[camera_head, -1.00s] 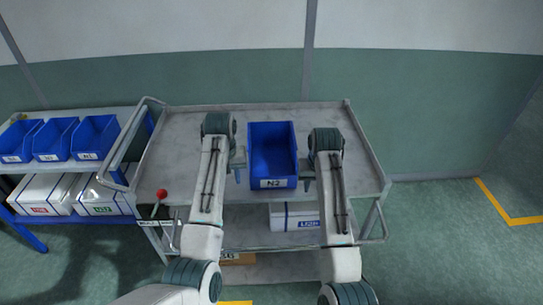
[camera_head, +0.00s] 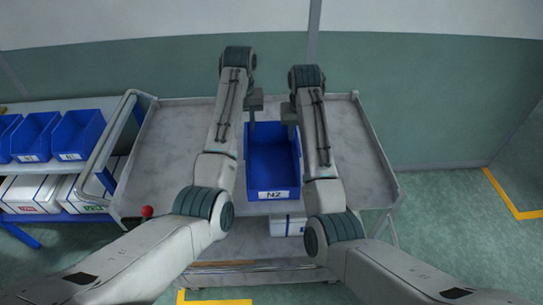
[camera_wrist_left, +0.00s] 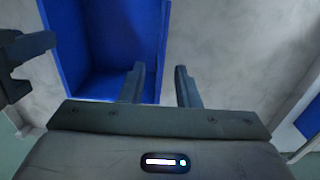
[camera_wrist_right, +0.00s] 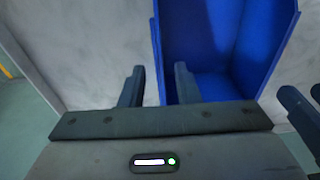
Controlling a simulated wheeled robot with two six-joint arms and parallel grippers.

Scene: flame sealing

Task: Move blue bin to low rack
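The blue bin (camera_head: 274,172), labelled N2, stands upright on the top deck of a grey cart (camera_head: 358,150). My left gripper (camera_head: 255,101) is at the bin's far left corner. In the left wrist view its fingers (camera_wrist_left: 160,85) are apart, one over the bin's inside and one outside its wall. My right gripper (camera_head: 289,108) is at the far right corner. In the right wrist view its fingers (camera_wrist_right: 158,84) are also apart, on either side of the bin's wall line. Whether the fingers touch the wall is unclear. A low rack (camera_head: 75,217) stands at the left.
Several blue bins (camera_head: 36,137) fill the rack's visible upper shelf, with white boxes (camera_head: 30,192) below. The cart has a side handle (camera_head: 100,150), a red knob (camera_head: 147,212) and a white box (camera_head: 288,225) on a lower shelf. The wall is close behind.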

